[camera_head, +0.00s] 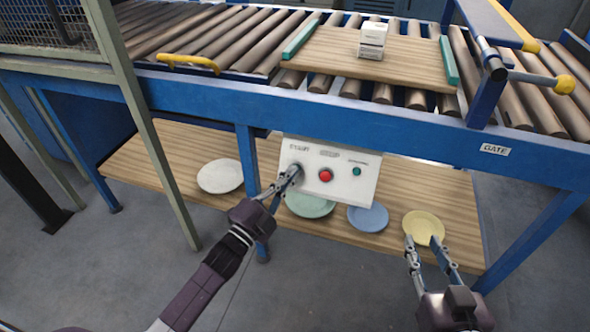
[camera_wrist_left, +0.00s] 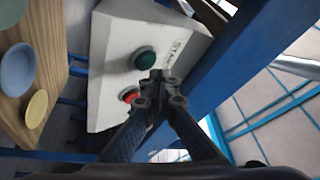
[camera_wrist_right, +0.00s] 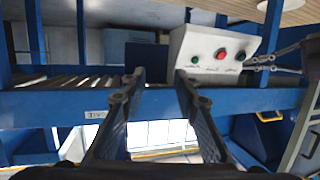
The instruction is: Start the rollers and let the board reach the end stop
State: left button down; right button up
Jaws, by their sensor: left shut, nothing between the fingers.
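The wooden board (camera_head: 340,52) with green end strips lies on the rollers (camera_head: 215,38). A small white box (camera_head: 372,40) stands on it. The white control panel (camera_head: 341,190) hangs below the blue frame; it also shows in the left wrist view (camera_wrist_left: 108,60). It has a red button (camera_head: 325,175) and a small green one (camera_head: 357,171). My left gripper (camera_head: 292,174) is shut and empty, its tips over the START button, which they partly hide; contact cannot be told. My right gripper (camera_head: 428,242) is open and empty, low at the right.
A blue post stands beside the rollers right of the board, with a yellow-knobbed handle (camera_head: 564,84) above the GATE label (camera_head: 495,150). A yellow handle (camera_head: 188,63) is at left. Several plates, one yellow (camera_head: 424,227), lie on the wooden shelf (camera_head: 150,155) below.

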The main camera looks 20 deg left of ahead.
pick_arm(q)
jog(key=shift+w+f, duration=0.15)
jog(key=shift+w, duration=0.1)
pick_arm(e)
jog(key=shift+w+a+r+t, duration=0.1)
jog(key=shift+r+t, duration=0.1)
jog(key=shift+r, duration=0.2)
jog(key=shift+w+a+r+t, duration=0.1)
jog(key=shift+r+t, duration=0.1)
jog(key=shift+r, duration=0.2)
